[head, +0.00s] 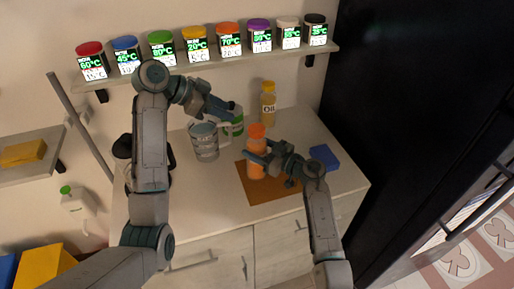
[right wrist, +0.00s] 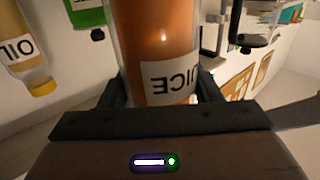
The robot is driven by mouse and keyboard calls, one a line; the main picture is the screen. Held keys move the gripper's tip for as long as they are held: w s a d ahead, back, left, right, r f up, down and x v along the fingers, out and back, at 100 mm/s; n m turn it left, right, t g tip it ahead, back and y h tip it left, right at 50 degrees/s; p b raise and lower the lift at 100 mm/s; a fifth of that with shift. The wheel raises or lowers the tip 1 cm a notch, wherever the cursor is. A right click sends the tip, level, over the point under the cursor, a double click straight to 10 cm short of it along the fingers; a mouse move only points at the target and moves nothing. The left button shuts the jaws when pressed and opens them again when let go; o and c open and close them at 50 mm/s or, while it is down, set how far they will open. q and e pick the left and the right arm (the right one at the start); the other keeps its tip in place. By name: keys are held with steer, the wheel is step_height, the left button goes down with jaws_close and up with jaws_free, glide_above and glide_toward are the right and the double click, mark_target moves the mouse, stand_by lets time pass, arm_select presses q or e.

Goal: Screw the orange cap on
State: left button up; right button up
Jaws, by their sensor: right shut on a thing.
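The orange juice bottle (head: 257,167) stands on a brown mat (head: 268,190) on the counter. The orange cap (head: 256,131) shows at the top of the bottle; I cannot tell how tightly it sits. My right gripper (head: 258,160) is shut around the bottle's body. The right wrist view shows the bottle (right wrist: 158,40) between the fingers (right wrist: 160,95), its label upside down; the cap is out of that view. My left gripper (head: 232,111) is empty, fingers apart, above the counter, up and left of the cap and not touching it.
An oil bottle (head: 268,104) stands behind the juice. A blue block (head: 324,157) lies to the right.

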steer(key=o, duration=1.4)
